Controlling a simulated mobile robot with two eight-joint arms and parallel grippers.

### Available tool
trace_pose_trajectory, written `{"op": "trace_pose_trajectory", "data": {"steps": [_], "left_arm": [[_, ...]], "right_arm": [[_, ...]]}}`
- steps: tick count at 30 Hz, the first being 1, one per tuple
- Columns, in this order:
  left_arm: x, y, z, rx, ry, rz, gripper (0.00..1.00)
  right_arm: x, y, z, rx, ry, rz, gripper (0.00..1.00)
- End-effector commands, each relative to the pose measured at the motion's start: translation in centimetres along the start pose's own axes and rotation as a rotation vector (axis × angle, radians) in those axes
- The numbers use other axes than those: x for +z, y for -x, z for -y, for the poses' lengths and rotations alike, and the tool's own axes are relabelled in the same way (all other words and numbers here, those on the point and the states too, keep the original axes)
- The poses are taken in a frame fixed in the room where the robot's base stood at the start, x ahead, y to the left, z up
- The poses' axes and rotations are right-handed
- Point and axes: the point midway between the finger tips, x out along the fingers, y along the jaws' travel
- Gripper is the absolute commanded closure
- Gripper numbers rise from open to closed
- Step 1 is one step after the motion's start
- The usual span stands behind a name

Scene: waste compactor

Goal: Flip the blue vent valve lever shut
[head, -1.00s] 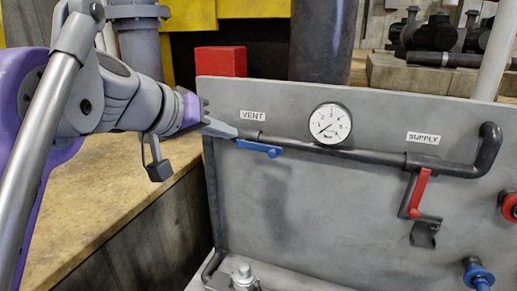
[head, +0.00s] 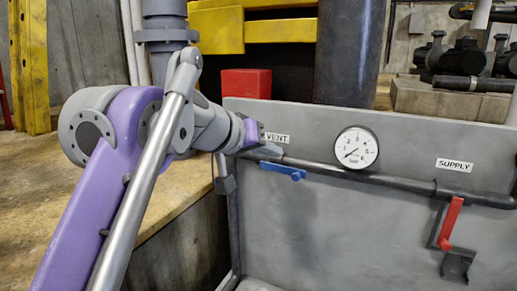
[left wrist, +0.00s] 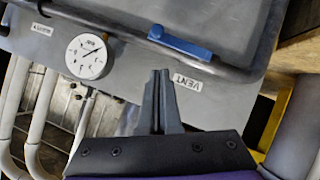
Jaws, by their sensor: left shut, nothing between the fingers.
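The blue vent lever (head: 284,171) sits on the dark pipe at the upper left of the grey panel, under the VENT label (head: 277,138). It lies roughly along the pipe. In the left wrist view the blue lever (left wrist: 180,42) shows beyond my fingertips, along the pipe. My left gripper (head: 272,151) is shut and empty, close to the lever's left end and the VENT label. In the left wrist view the shut fingers (left wrist: 160,74) point toward the pipe, with a gap to the lever; contact is not seen. My right gripper is not in view.
A pressure gauge (head: 356,147) stands on the pipe right of the lever. A red supply lever (head: 451,224) hangs down farther right, under the SUPPLY label (head: 454,165). A red box (head: 246,83) stands behind the panel. The panel face (head: 330,235) below the pipe is clear.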

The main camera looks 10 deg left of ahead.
Motion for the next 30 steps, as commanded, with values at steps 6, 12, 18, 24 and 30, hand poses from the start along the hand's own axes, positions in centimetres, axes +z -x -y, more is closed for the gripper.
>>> {"op": "trace_pose_trajectory", "data": {"steps": [6,12,18,24,30], "left_arm": [[1.3,-3.9,0.0,0.002,0.0,0.002,1.0],[2.6,-5.3,0.0,0.001,0.0,0.001,1.0],[2.8,-5.6,0.0,0.0,0.0,-0.001,1.0],[2.8,-5.6,0.0,0.0,0.0,-0.001,1.0],[2.9,-5.6,0.1,-0.009,-0.014,-0.001,1.0]], "right_arm": [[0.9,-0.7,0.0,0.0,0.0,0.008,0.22],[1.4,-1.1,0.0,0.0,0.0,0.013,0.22],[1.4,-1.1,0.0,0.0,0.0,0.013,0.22],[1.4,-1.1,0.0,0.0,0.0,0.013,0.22],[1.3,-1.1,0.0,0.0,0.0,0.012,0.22]]}}
